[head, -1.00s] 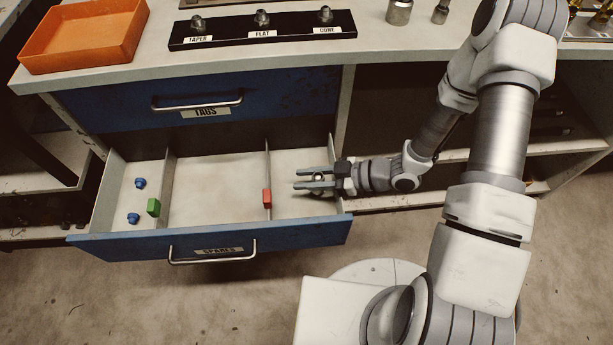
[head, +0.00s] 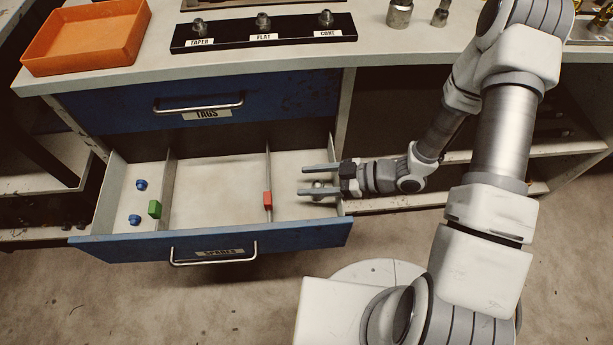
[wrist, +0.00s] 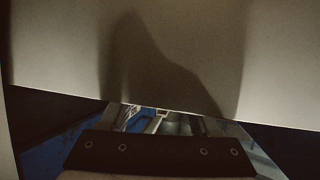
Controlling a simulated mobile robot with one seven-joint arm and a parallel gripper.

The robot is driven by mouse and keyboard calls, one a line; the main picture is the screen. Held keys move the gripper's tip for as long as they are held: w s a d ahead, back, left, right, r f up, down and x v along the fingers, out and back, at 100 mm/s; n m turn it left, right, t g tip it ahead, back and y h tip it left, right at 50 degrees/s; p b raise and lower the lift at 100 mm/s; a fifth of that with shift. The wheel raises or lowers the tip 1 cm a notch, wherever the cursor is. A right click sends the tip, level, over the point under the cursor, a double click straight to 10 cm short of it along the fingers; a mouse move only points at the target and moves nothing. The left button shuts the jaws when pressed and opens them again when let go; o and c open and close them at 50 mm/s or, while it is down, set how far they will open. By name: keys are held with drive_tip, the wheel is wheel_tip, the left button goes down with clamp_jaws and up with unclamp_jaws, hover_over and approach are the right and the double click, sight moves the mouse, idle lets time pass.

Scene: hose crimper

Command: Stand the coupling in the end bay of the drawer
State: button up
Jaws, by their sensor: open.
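The lower drawer (head: 205,248), labelled SPARES, stands open with three bays. The coupling appears to be the small grey metal piece (head: 318,185) in the right end bay (head: 290,213), between my gripper's fingers. It is partly hidden, and I cannot tell whether it stands upright. My gripper (head: 302,180) is open, low over this bay, its fingers pointing left. The wrist view shows a pale surface close up and no coupling.
A red block (head: 267,200) sits at the right divider (head: 268,165). The left bay holds a green block (head: 154,209) and two blue pieces (head: 141,184). The middle bay (head: 212,195) is empty. The blue TAGS drawer (head: 130,107) above is shut.

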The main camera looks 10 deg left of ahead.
drive_tip(key=p+v, duration=0.3)
drive_tip(key=v, duration=0.8)
drive_tip(key=shift+r, duration=0.2)
drive_tip(key=shift+s, duration=0.1)
